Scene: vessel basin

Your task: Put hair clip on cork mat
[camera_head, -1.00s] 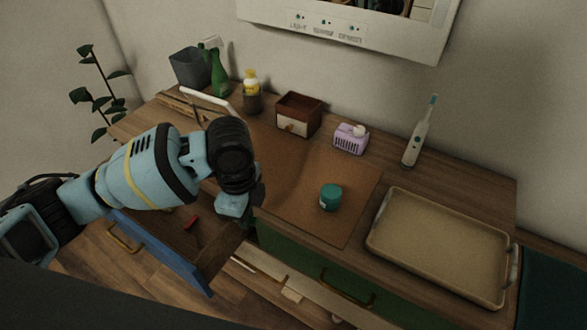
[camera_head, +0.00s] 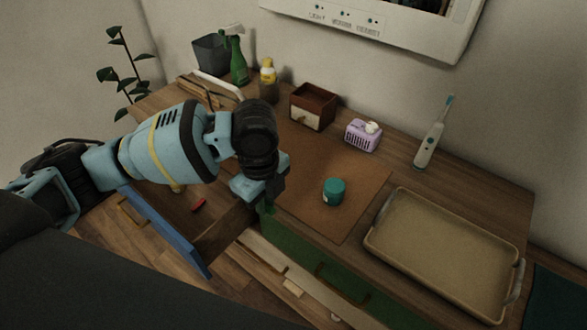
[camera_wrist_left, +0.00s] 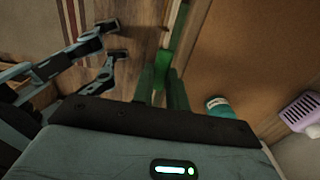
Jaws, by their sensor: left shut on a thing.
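The cork mat (camera_head: 300,180) lies flat on the counter; its brown surface also shows in the left wrist view (camera_wrist_left: 240,50). My left gripper (camera_head: 268,195) is by the mat's front-left edge, above the counter's front. In the left wrist view its fingers (camera_wrist_left: 163,82) are shut on a small green thing (camera_wrist_left: 163,62), apparently the hair clip. In the head view the clip is mostly hidden or hard to tell from the green drawer front. My right gripper (camera_wrist_left: 113,42) appears in the left wrist view, fingers apart and empty; it is outside the head view.
A teal jar (camera_head: 334,192) stands on the mat. A lilac holder (camera_head: 362,136), wooden box (camera_head: 313,106) and toothbrush (camera_head: 432,135) stand behind. A beige tray (camera_head: 440,250) is at right. The open blue drawer (camera_head: 165,232) holds a red thing (camera_head: 198,205). The mat's middle-left is clear.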

